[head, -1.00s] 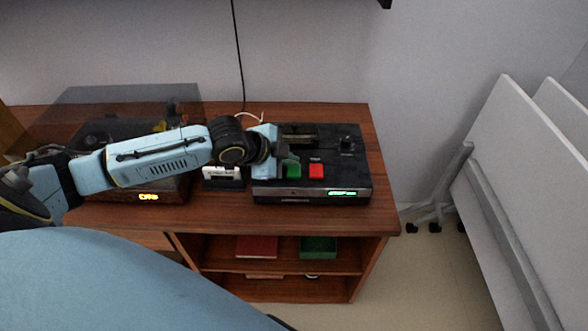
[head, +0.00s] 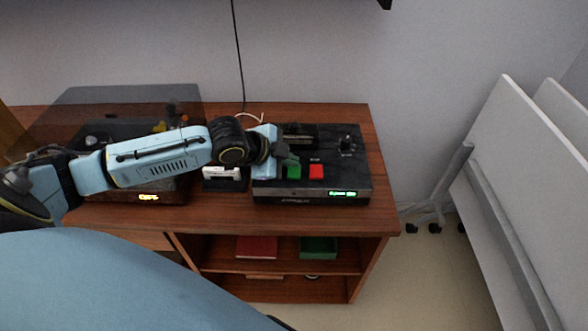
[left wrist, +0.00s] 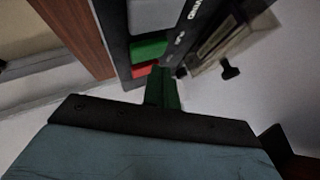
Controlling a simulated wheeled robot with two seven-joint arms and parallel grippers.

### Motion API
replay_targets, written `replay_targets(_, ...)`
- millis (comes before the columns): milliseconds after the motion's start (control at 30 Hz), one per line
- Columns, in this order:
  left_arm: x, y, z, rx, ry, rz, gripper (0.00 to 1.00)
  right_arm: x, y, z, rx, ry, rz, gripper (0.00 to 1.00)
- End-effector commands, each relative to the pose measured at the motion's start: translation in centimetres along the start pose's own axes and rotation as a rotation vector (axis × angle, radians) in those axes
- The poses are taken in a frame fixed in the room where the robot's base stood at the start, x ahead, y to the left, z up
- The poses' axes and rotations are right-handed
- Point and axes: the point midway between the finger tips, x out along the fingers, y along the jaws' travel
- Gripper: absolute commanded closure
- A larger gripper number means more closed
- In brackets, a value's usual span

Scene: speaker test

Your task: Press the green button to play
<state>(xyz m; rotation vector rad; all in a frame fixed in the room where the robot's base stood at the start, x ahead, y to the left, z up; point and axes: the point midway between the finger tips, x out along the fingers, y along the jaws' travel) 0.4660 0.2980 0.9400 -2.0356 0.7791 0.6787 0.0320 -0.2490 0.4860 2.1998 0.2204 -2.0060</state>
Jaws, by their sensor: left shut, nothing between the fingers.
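The green button (head: 294,173) sits on the front part of a black player (head: 350,178) on the wooden cabinet, just left of a red button (head: 316,171). In the left wrist view the green button (left wrist: 149,48) and the red button (left wrist: 144,71) show beyond the fingertips. My left gripper (head: 287,158) is shut and empty, at the back edge of the green button in the head view. Its fingers (left wrist: 163,86) also show in the left wrist view. I cannot tell whether they touch the button. My right gripper is not in view.
A turntable (head: 95,135) with a clear dark lid stands at left on the cabinet top (head: 385,215). A small white-and-black device (head: 222,180) lies between it and the player. Black knobs rise at the player's back right. White panels (head: 530,170) stand at right.

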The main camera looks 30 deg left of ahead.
Motion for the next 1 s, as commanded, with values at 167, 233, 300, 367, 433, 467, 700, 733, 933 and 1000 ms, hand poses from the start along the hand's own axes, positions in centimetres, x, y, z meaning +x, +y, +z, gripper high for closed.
replay_targets(167,0.0,0.0,0.0,0.0,0.0,0.0,1.0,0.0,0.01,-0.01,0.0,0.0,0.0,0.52)
replay_targets(233,0.0,0.0,0.0,0.0,0.0,0.0,1.0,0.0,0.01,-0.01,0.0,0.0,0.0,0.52)
replay_targets(300,0.0,-0.01,0.0,0.0,0.0,0.0,1.0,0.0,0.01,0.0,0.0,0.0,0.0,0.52)
replay_targets(367,0.0,0.0,0.0,0.0,0.0,0.0,1.0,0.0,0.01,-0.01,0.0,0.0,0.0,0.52)
replay_targets(433,0.0,0.0,0.0,0.0,0.0,0.0,1.0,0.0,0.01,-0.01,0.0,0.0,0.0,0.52)
replay_targets(467,0.0,0.0,0.0,0.0,0.0,0.0,1.0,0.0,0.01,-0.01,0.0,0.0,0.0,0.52)
replay_targets(700,0.29,0.2,0.22,-0.001,0.0,0.0,1.0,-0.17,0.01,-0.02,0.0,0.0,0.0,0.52)
replay_targets(733,0.36,0.25,0.29,-0.001,-0.001,0.0,1.0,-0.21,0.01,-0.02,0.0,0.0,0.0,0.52)
replay_targets(933,0.6,0.41,0.45,0.001,-0.001,-0.001,1.0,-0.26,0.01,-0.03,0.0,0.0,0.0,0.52)
replay_targets(1000,0.6,0.42,0.45,0.0,0.0,0.0,1.0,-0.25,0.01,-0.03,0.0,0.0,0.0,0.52)
